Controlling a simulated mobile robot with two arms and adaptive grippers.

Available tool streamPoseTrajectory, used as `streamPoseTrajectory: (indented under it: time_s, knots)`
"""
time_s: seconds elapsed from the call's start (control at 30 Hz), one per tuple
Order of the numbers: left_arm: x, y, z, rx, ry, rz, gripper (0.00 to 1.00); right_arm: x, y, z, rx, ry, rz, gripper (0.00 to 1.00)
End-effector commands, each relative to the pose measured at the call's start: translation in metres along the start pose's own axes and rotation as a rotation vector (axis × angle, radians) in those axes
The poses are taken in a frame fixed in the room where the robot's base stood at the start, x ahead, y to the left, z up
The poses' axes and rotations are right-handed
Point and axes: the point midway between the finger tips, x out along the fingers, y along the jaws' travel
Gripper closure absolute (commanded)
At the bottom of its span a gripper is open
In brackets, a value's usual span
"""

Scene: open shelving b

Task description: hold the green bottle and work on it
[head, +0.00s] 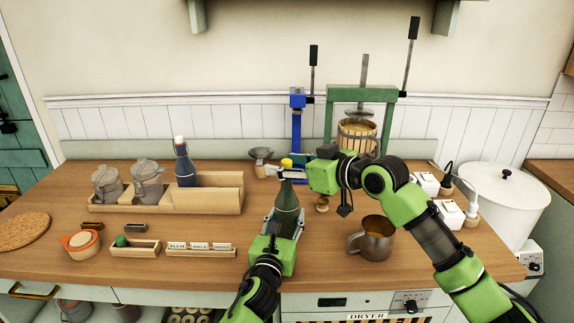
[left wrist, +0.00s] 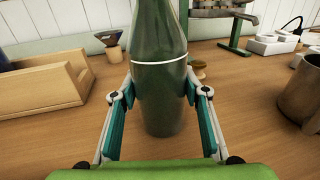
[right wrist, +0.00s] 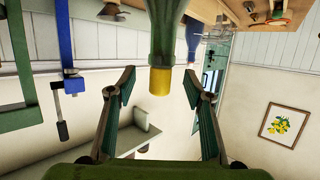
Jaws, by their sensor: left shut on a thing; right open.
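The green bottle (head: 286,208) stands upright on the wooden counter, with a yellow cap (head: 287,163) on its neck. My left gripper (head: 284,224) is shut on the lower body of the bottle; in the left wrist view its fingers press on both sides of the bottle (left wrist: 158,75), below a white line. My right gripper (head: 290,172) is open at the bottle's neck. In the right wrist view, which looks upside down, the yellow cap (right wrist: 160,80) lies between the spread fingers, apart from both.
A metal mug (head: 376,240) stands right of the bottle. Behind are a blue capping press (head: 297,120) and a green fruit press (head: 358,95). A wooden crate (head: 215,195) with a dark blue bottle (head: 184,165) is at left. A white pot (head: 505,195) stands far right.

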Motion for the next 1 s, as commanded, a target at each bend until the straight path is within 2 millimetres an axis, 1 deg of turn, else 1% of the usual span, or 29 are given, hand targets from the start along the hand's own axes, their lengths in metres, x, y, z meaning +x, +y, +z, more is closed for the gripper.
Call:
streamPoseTrajectory:
  time_s: [0.17, 1.0]
  knots:
    - [0.0, 0.0, -0.002, 0.0, 0.003, 0.001, 0.98, -0.009, 0.001, 0.0, 0.0, 0.0, 0.001, 0.53]
    - [0.0, 0.0, -0.002, 0.0, 0.003, 0.0, 0.98, -0.067, 0.0, 0.001, 0.0, -0.001, 0.0, 0.53]
